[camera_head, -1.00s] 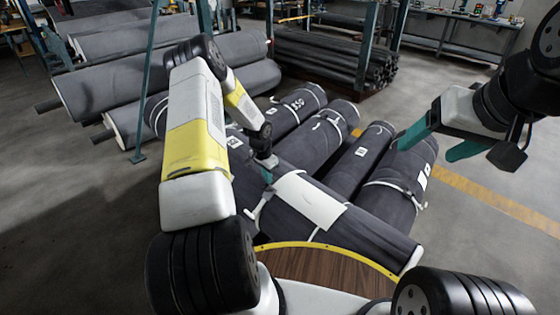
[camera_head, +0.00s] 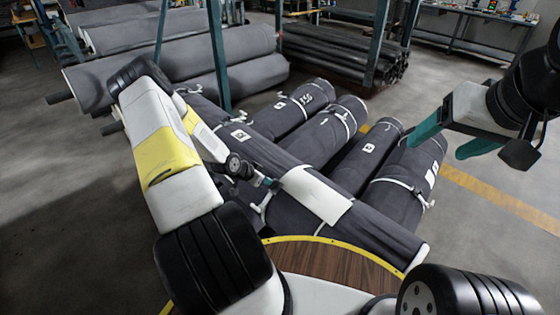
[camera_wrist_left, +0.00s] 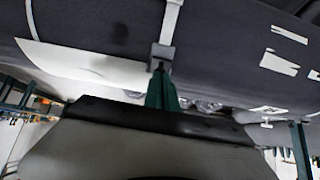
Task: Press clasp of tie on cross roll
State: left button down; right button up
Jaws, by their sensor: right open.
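The dark grey cross roll (camera_head: 370,228) lies diagonally over several other rolls, with a white sheet (camera_head: 318,196) on it. A pale tie (camera_head: 263,207) hangs at its near side, left of the sheet. In the left wrist view, the tie strap (camera_wrist_left: 171,18) runs down to a small grey clasp (camera_wrist_left: 163,52) on the roll. My left gripper (camera_head: 272,185) is beside the cross roll at the sheet's left end. Its teal fingers (camera_wrist_left: 160,72) look closed together, with their tips at the clasp; contact is unclear. My right gripper (camera_head: 445,140) is open and empty, above the right-hand rolls.
Strapped rolls (camera_head: 320,130) lie beneath the cross roll. Larger rolls (camera_head: 170,60) are stacked at the back left, and thin dark rolls (camera_head: 335,50) on a rack behind. A teal post (camera_head: 217,60) stands between them. Floor is clear at right.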

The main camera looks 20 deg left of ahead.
pick_arm(q)
jog(key=f, duration=0.1)
jog(key=s+f+t, duration=0.1)
jog(key=shift+s+a+f+h, duration=0.1)
jog(key=shift+a+f+h, duration=0.15)
jog(key=shift+f+h, duration=0.05)
dwell(0.3)
jog(key=shift+w+d, duration=0.4)
jog(key=shift+w, duration=0.3)
jog(key=shift+r, duration=0.15)
